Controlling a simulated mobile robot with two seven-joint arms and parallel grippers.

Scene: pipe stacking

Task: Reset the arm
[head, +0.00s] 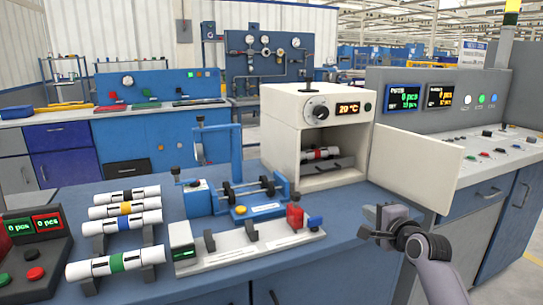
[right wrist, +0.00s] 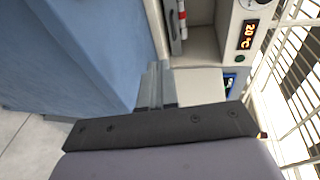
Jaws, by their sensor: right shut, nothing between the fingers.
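My right gripper (head: 384,214) is at the lower right of the head view, over the right front edge of the blue table (head: 345,265). It is shut with nothing in it, just in front of the open door (head: 415,160) of the white oven (head: 305,110). In the right wrist view the closed fingers (right wrist: 157,85) point up the picture, towards the oven. A white pipe with a red band (head: 320,154) lies inside the oven and shows in part in the right wrist view (right wrist: 182,20). My left gripper is not in view.
Several white pipes with coloured bands lie on a rack (head: 148,235) at the left. A blue machine (head: 240,190) and a white fixture (head: 245,248) stand mid-table. The control counter (head: 490,150) is at the right. The table's front right is bare.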

